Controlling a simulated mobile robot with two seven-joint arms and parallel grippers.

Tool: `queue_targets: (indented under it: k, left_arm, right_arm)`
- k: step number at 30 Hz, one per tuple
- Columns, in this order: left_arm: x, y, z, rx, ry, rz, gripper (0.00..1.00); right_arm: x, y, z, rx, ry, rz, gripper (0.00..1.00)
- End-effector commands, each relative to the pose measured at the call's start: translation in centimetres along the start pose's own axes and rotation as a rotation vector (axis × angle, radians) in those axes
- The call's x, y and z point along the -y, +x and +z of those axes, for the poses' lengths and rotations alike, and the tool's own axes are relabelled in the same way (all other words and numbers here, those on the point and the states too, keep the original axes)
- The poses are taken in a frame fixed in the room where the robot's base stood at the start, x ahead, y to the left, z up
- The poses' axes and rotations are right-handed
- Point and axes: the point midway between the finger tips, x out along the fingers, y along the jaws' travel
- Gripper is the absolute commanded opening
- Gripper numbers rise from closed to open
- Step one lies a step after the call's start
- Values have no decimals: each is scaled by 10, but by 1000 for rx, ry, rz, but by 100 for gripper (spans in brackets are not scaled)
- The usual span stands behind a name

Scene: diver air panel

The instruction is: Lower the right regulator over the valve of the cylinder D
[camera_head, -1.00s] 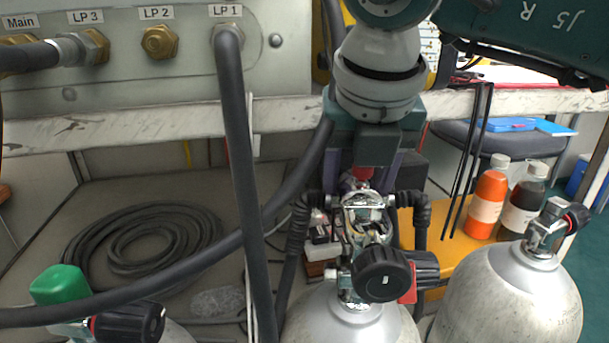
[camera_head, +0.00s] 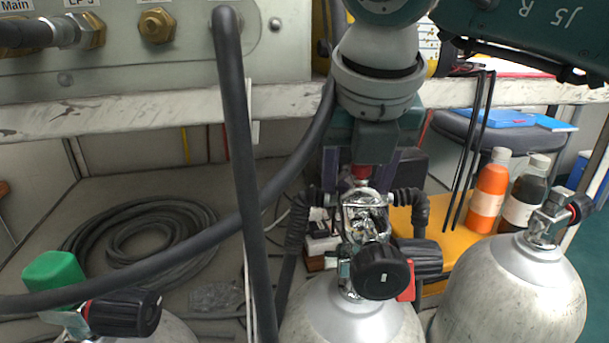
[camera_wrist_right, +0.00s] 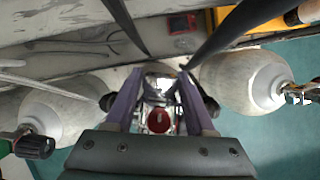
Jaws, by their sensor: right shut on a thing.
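My right gripper (camera_head: 362,168) points down, its purple fingers shut on the right regulator (camera_head: 365,212), a chrome yoke with a red part on top and black hoses at both sides. The regulator is upright at the valve (camera_head: 350,270) of the middle grey cylinder (camera_head: 340,318). That valve has black knobs. The yoke overlaps the valve top; I cannot tell whether they touch. No letter D is legible. In the right wrist view the gripper (camera_wrist_right: 158,78) is around the regulator, whose red part (camera_wrist_right: 158,121) shows between the fingers. My left gripper is not in view.
Another cylinder (camera_head: 515,290) stands at right, and one with a green-capped valve (camera_head: 55,280) at lower left. A black hose (camera_head: 245,180) hangs from the panel (camera_head: 190,65) near my gripper. Bottles (camera_head: 489,190) stand on a yellow surface behind. A coiled hose (camera_head: 140,240) lies at left.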

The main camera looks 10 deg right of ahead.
Motion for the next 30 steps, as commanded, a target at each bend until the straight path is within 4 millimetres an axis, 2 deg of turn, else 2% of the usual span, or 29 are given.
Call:
queue_targets:
  k: [30]
  left_arm:
    - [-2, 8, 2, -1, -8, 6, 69]
  right_arm:
    - [0, 7, -2, 2, 1, 2, 0]
